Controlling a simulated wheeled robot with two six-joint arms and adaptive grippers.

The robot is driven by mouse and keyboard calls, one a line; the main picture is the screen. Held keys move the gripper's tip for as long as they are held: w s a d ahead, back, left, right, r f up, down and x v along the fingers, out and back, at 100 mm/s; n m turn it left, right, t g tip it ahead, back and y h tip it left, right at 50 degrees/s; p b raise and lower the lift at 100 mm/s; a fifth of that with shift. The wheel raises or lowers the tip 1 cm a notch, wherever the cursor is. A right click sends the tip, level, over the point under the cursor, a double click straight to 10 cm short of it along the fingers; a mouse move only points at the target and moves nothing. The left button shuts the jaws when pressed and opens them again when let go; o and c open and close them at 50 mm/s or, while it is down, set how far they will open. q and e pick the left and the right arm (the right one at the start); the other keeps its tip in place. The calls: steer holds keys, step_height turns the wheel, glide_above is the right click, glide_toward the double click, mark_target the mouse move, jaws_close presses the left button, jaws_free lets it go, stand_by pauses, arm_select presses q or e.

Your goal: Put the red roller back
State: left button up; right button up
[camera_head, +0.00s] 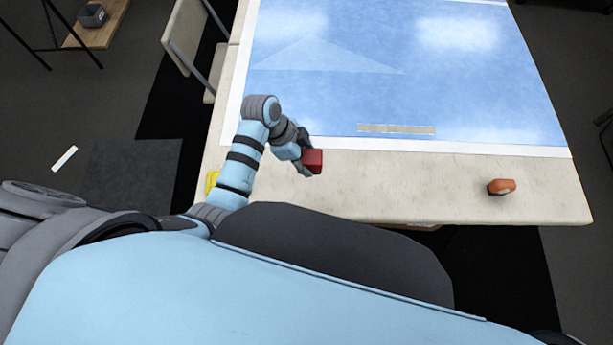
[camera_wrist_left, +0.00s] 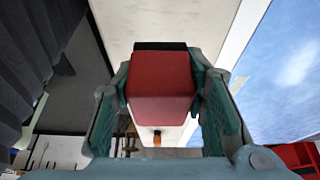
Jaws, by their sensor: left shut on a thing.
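The red roller (camera_head: 312,160) shows as a red block at the tip of my left gripper (camera_head: 304,162), near the table's front edge. In the left wrist view the red roller (camera_wrist_left: 160,88) sits between the two fingers of my left gripper (camera_wrist_left: 160,95), which are shut on it. Its far side is hidden. I cannot tell from these views whether it touches the table. My right gripper is not in view.
The pale table (camera_head: 430,190) bears a large blue sheet (camera_head: 450,85) with a light strip (camera_head: 396,129) near its front edge. An orange object (camera_head: 501,186) lies at the right. A yellow object (camera_head: 211,181) is partly behind my left arm. The front middle is clear.

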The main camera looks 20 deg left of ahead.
mark_target(311, 183)
arm_select(q)
step_height(311, 183, down, 11)
steer(key=b, duration=0.2)
steer(key=shift+r+b, duration=0.1)
steer(key=shift+b, duration=0.3)
steer(key=shift+r, duration=0.1)
steer(key=o, duration=1.1)
